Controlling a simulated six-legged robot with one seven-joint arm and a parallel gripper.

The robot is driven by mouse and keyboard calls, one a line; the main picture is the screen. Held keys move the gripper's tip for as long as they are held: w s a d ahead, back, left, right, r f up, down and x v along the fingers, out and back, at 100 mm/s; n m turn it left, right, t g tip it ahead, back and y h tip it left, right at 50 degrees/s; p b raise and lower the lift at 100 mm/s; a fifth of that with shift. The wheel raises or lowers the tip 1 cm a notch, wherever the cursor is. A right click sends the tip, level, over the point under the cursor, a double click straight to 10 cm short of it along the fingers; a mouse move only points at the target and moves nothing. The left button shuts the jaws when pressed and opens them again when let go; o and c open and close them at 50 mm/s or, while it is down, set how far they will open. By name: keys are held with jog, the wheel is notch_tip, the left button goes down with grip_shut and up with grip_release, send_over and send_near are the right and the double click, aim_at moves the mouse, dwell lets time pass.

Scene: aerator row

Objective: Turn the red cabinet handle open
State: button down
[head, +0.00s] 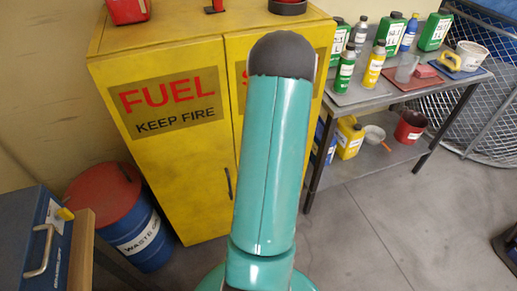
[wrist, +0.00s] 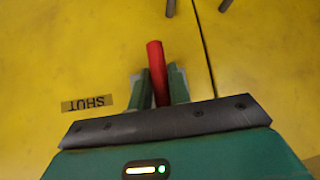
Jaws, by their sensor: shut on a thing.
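The yellow cabinet (head: 165,105) stands ahead with a FUEL sign on its left door; my teal arm covers part of its front in the head view. In the wrist view, the red handle (wrist: 156,70) sticks out between the two green fingers of my gripper (wrist: 160,88). My gripper is shut on the red handle. A label reading SHUT (wrist: 89,103), upside down in this view, is on the yellow door to the left of the handle. The head view does not show the handle or my gripper's fingers.
A blue drum with a red lid (head: 120,215) stands left of the cabinet. A blue box (head: 40,245) is at the lower left. A bench (head: 375,95) with bottles and cans stands to the right.

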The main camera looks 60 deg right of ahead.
jog(key=shift+w+r, duration=0.1)
dwell(0.3)
jog(key=c, duration=1.3)
grip_release()
jog(key=v, duration=1.3)
jog(key=shift+s+a+r, duration=0.1)
jog(key=shift+s+r, duration=0.1)
jog(key=shift+s, duration=0.2)
